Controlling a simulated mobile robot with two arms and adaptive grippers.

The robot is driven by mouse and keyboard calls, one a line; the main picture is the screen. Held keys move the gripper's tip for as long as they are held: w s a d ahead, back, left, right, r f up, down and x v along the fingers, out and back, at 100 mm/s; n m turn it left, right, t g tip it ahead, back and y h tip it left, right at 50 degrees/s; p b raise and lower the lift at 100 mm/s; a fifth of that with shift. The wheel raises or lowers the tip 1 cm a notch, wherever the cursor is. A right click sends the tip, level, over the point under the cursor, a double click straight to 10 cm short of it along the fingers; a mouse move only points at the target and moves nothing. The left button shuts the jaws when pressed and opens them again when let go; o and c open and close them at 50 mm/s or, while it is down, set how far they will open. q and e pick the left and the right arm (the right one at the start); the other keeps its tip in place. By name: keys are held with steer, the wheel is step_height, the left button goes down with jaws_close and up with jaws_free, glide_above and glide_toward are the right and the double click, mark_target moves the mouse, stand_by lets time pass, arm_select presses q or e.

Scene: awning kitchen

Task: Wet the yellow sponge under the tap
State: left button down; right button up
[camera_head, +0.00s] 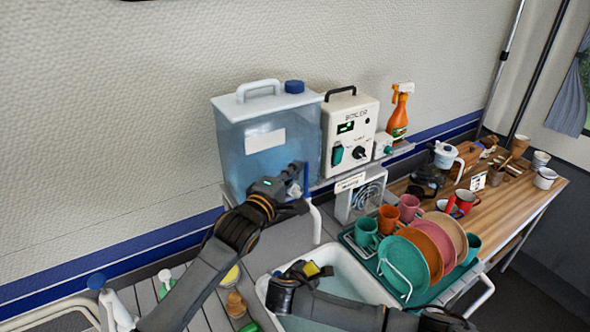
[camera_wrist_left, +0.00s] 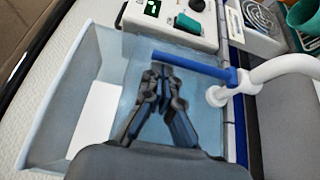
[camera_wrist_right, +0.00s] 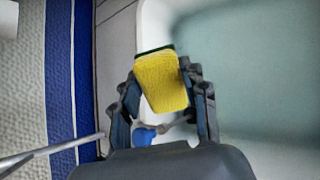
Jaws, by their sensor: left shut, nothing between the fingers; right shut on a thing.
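The yellow sponge (camera_head: 312,268) is held above the sink (camera_head: 350,268). My right gripper (camera_head: 302,272) is shut on it. The right wrist view shows the sponge (camera_wrist_right: 162,84), with its dark green side at the top edge, between the two fingers (camera_wrist_right: 165,100). The tap has a white curved spout (camera_head: 316,222) and a blue lever (camera_head: 306,180). My left gripper (camera_head: 296,186) is shut and empty beside the lever. In the left wrist view its fingertips (camera_wrist_left: 164,72) are close to the blue lever (camera_wrist_left: 195,67); contact is unclear. I see no water stream.
A blue water tank (camera_head: 265,150) and a boiler (camera_head: 350,130) stand behind the tap. A dish rack (camera_head: 362,256) with cups and plates is right of the sink.

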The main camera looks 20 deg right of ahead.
arm_select(q)
steer(key=shift+w+d, duration=0.1)
steer(key=shift+d, duration=0.05)
stand_by(0.3)
steer(key=shift+s+d+m+h, duration=0.1)
steer(key=shift+s+m+h, duration=0.2)
steer(key=shift+s+m, duration=0.5)
steer(key=shift+s, duration=0.1)
steer(key=v, duration=1)
steer(key=shift+f, duration=0.25)
